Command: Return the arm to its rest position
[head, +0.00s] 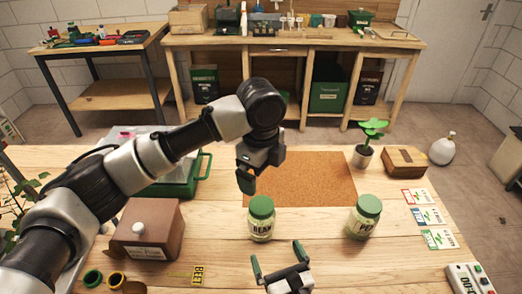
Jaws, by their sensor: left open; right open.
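My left gripper (248,168) is open above the left edge of the cork mat (315,180), pointing down. Its arm comes in from the left and arches over the table. My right gripper (279,262) is open at the near edge of the table, just in front of the green-lidded BEAN jar (261,222). Nothing shows between the fingers of either gripper. A second green-lidded jar (363,218) stands upright to the right.
Seed cards (426,217) lie along the right. A brown box (148,232) and a green-framed tray (203,178) are beside my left arm. The cork mat is bare.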

